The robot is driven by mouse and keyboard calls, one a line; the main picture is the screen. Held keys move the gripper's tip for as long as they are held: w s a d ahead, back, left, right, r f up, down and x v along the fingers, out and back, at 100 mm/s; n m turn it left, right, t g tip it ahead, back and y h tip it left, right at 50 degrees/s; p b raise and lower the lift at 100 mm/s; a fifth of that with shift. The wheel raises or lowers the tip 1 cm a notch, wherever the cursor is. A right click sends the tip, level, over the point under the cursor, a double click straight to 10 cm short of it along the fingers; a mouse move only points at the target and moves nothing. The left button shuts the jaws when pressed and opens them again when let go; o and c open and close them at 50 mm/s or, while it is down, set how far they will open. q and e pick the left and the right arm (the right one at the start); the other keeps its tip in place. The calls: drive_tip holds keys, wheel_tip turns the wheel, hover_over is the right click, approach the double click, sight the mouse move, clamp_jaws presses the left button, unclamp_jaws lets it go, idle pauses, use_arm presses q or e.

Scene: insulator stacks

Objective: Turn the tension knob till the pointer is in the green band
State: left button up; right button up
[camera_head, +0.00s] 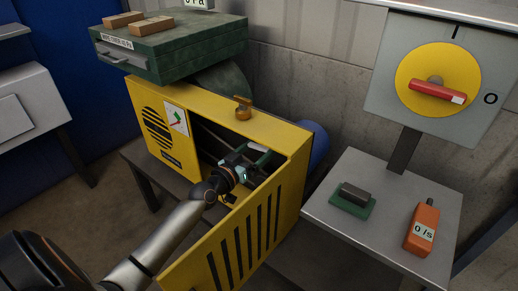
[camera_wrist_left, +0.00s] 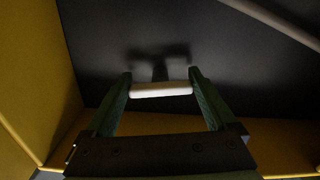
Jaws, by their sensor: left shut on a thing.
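The yellow machine (camera_head: 215,112) stands open at the front. A small white gauge (camera_head: 176,118) with green and red marks is on its left front panel. The pointer's exact position is too small to tell. My left gripper (camera_head: 262,160) reaches into the opening. In the left wrist view its two green fingers (camera_wrist_left: 162,92) are closed on the ends of a short pale bar (camera_wrist_left: 161,90), with a dark stem behind it. The bar appears to be the tension knob. It lies level across the fingers. My right gripper is not in view.
An amber knob-like fitting (camera_head: 243,108) stands on the machine's top edge. A green case (camera_head: 170,48) with wooden blocks sits behind. At right are a grey table (camera_head: 340,215), an orange device (camera_head: 421,231), a dark green-based block (camera_head: 352,199) and a red-handled switch (camera_head: 438,91).

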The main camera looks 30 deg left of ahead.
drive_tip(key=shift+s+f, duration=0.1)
use_arm(q)
drive_tip(key=n, duration=0.4)
drive_tip(key=shift+n+p, duration=0.3)
drive_tip(key=shift+p, duration=0.1)
drive_tip(key=shift+d+r+n, duration=0.1)
drive_tip(key=shift+n, duration=1.6)
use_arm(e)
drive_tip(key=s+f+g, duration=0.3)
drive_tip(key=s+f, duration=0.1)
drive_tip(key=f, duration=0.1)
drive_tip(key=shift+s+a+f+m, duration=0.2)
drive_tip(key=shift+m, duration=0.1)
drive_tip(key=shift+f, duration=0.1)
use_arm(q)
drive_tip(key=o, duration=0.9)
drive_tip(key=shift+o, duration=0.8)
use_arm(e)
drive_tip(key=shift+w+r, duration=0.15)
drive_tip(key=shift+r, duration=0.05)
